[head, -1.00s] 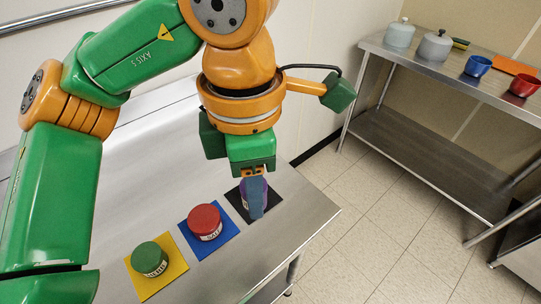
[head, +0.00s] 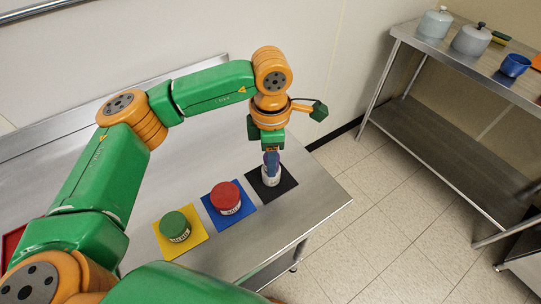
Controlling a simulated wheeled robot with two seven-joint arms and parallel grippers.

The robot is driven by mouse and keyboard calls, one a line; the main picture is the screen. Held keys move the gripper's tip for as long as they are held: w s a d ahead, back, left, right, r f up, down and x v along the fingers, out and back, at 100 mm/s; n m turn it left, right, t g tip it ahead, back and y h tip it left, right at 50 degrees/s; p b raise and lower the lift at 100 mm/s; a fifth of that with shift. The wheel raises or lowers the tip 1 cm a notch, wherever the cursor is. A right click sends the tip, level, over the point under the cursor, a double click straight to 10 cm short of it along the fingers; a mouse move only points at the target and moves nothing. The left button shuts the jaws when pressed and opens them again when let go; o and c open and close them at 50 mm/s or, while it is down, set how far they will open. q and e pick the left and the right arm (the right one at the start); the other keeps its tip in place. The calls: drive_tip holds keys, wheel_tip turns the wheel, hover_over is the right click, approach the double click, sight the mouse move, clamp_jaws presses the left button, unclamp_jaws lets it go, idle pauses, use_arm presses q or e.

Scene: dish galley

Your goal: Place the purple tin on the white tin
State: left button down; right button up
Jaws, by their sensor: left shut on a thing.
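My left gripper (head: 271,161) points down over the black square (head: 287,182) at the right end of the steel counter. It is shut, with only a little of the purple tin (head: 265,158) showing around its blue-grey fingers. A white tin (head: 271,179) shows directly below the fingers, upright on the black square. The fingers cover the place where the two tins meet, so I cannot tell whether they touch. My right gripper is not in view.
A red tin (head: 226,196) stands on a blue square (head: 215,222), and a green tin (head: 174,225) on a yellow square (head: 195,244), both left of the gripper. A side table (head: 430,55) holds pots and a blue cup (head: 514,66). The counter's right end is clear.

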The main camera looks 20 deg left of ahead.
use_arm(q)
drive_tip(key=shift+c, duration=2.3)
unclamp_jaws()
drive_tip(key=shift+f, duration=0.1)
wheel_tip(320, 180, up, 12)
drive_tip(key=shift+r, duration=0.2)
